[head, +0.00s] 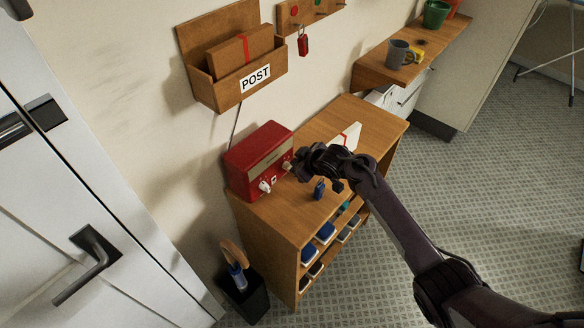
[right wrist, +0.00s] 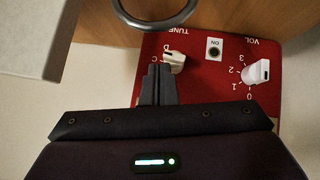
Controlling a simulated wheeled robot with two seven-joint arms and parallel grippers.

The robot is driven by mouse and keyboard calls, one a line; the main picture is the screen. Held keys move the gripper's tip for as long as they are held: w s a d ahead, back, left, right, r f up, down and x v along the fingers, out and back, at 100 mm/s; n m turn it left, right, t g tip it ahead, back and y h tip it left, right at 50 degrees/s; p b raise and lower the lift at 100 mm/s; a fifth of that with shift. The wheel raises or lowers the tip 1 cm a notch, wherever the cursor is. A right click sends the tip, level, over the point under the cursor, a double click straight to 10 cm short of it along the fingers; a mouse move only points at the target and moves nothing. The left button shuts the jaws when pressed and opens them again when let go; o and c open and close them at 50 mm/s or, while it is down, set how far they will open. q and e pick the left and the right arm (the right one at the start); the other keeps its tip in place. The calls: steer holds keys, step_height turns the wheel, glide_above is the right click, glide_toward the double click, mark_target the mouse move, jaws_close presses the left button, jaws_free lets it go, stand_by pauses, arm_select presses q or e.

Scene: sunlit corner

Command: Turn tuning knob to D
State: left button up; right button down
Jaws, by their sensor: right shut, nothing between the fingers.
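The red radio (head: 258,160) stands on the wooden cabinet (head: 277,217) against the wall. In the right wrist view its red front (right wrist: 215,95) appears upside down. The white tuning knob (right wrist: 176,60) sits under the TUNE label, with C and D printed beside it. Its dark mark lies on the side towards the letters, seemingly nearest D. The volume knob (right wrist: 256,72) is to its right, with the ON button (right wrist: 214,48) between them. My right gripper (right wrist: 158,72) is shut and empty, its fingertips close beside the tuning knob; contact cannot be told. The left gripper does not show.
A blue item (head: 319,189) stands on the cabinet near my right gripper. A white box with a red stripe (head: 349,134) lies behind it. A grey ring (right wrist: 155,14) shows close to the fingers. The POST box (head: 205,88) hangs above the radio.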

steer(key=shift+w+y, duration=0.2)
steer(key=shift+y, duration=0.1)
steer(key=shift+w+d+m+g, duration=0.1)
steer(key=shift+d+m+g, duration=0.1)
steer(key=shift+m+g, duration=0.25)
steer(key=shift+f+g+y, duration=0.2)
steer(key=shift+g+y, duration=0.05)
steer(key=shift+y, duration=0.15)
steer(key=shift+w+d+f+b, duration=0.3)
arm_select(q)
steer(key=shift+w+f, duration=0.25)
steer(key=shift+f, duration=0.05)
arm_select(e)
steer(key=shift+d+f, duration=0.1)
steer(key=shift+w, duration=0.1)
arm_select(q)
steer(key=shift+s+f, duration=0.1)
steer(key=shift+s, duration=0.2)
arm_select(e)
steer(key=shift+f, duration=0.1)
stand_by(0.6)
